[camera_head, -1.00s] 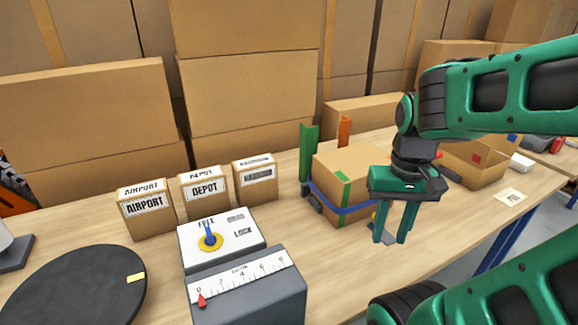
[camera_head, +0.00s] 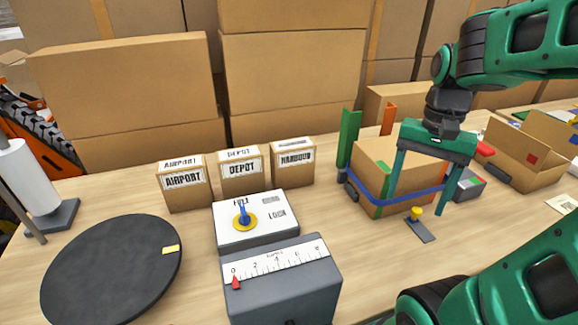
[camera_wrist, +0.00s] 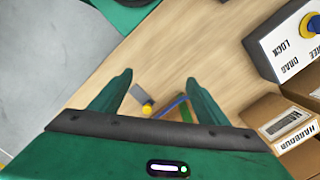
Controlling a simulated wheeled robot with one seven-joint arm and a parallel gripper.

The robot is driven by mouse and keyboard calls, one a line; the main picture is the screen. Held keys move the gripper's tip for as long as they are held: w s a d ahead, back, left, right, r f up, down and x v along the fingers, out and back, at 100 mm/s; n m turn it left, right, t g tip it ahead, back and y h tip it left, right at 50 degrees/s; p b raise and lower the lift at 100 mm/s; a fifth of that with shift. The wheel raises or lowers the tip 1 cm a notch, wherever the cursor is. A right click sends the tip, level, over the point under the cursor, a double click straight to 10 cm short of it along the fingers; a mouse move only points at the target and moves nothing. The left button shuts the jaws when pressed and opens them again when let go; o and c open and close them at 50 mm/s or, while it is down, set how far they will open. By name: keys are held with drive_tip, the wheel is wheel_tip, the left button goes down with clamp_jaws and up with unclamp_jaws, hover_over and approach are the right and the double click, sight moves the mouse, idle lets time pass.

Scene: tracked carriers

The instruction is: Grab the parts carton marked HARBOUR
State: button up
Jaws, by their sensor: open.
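The carton marked HARBOUR (camera_head: 293,172) stands upright on the table, rightmost of three small brown cartons in the head view. It also shows at the lower right of the wrist view (camera_wrist: 286,112). The DEPOT carton (camera_head: 240,180) stands just left of it, and the AIRPORT carton (camera_head: 185,194) farther left. My gripper (camera_head: 416,206) is open and empty, well to the right of the HARBOUR carton, in front of a larger strapped box. In the wrist view its fingers (camera_wrist: 159,84) are wide apart with bare table and a yellow knob beyond them.
A grey console (camera_head: 285,285) with a scale and a lever panel (camera_head: 285,205) stands in front of the cartons. A black round turntable (camera_head: 110,270) lies left. The larger box with a blue strap (camera_head: 375,165) and a green post (camera_head: 348,138) stand right of HARBOUR.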

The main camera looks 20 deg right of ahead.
drive_tip(key=w+a+m, duration=0.2)
drive_tip(key=w, duration=0.7)
drive_tip(key=m+t+y, duration=0.1)
drive_tip(key=m+y, duration=0.4)
drive_tip(key=y, duration=0.2)
approach(298, 143)
drive_tip(key=x, duration=0.4)
drive_tip(key=shift+s+f, duration=0.1)
drive_tip(key=shift+f, duration=0.5)
drive_tip(key=shift+w+a+f+m+y, duration=0.2)
drive_tip(key=shift+a+f+m+y, duration=0.15)
drive_tip(key=shift+m+y, duration=0.2)
drive_tip(key=x, duration=1)
drive_tip(key=shift+a+f, duration=0.15)
drive_tip(key=shift+a, duration=0.1)
drive_tip(key=c, duration=1.5)
